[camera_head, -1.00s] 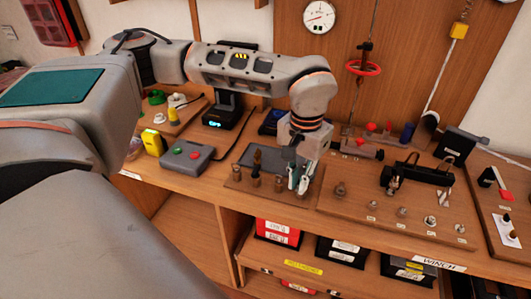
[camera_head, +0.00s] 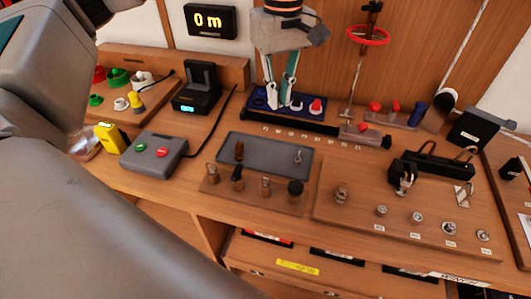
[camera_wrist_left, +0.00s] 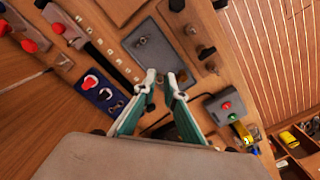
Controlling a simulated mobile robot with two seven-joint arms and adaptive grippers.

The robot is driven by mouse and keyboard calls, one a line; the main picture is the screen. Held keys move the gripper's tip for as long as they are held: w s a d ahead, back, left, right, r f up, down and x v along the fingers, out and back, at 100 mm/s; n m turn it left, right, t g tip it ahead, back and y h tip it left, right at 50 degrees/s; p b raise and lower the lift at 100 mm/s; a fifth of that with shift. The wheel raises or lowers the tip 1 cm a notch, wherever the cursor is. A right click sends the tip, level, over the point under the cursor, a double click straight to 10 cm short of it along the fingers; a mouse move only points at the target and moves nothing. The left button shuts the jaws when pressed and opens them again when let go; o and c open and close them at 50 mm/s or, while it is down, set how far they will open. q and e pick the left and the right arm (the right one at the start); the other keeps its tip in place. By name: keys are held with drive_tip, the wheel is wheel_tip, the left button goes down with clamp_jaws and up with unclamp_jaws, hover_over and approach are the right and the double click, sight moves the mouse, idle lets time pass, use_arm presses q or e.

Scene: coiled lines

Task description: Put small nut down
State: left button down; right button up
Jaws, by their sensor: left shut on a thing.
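My left gripper (camera_head: 278,104) points down at the back of the bench, with its teal fingers close together in front of or over the blue tray (camera_head: 255,97). Its white fingertips also show in the left wrist view (camera_wrist_left: 162,78), with a narrow gap between them. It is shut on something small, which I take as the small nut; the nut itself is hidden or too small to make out. The grey mat (camera_head: 262,166) lies in front of the gripper and carries a small metal piece (camera_head: 297,156). My right gripper is not in view.
The blue tray holds red and white pieces. Several wooden and metal pegs (camera_head: 266,187) stand along the front of the mat's board. A right-hand board (camera_head: 340,222) carries several metal fittings. A grey button box (camera_head: 154,153) stands left. Most of the grey mat is clear.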

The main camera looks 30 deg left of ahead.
sight(276, 163)
use_arm(q)
drive_tip(key=shift+n, duration=0.4)
wheel_tip(276, 163, down, 19)
drive_tip(key=shift+r, duration=0.1)
drive_tip(key=shift+s, duration=0.1)
drive_tip(key=c, duration=2.1)
unclamp_jaws()
drive_tip(key=shift+f, duration=0.2)
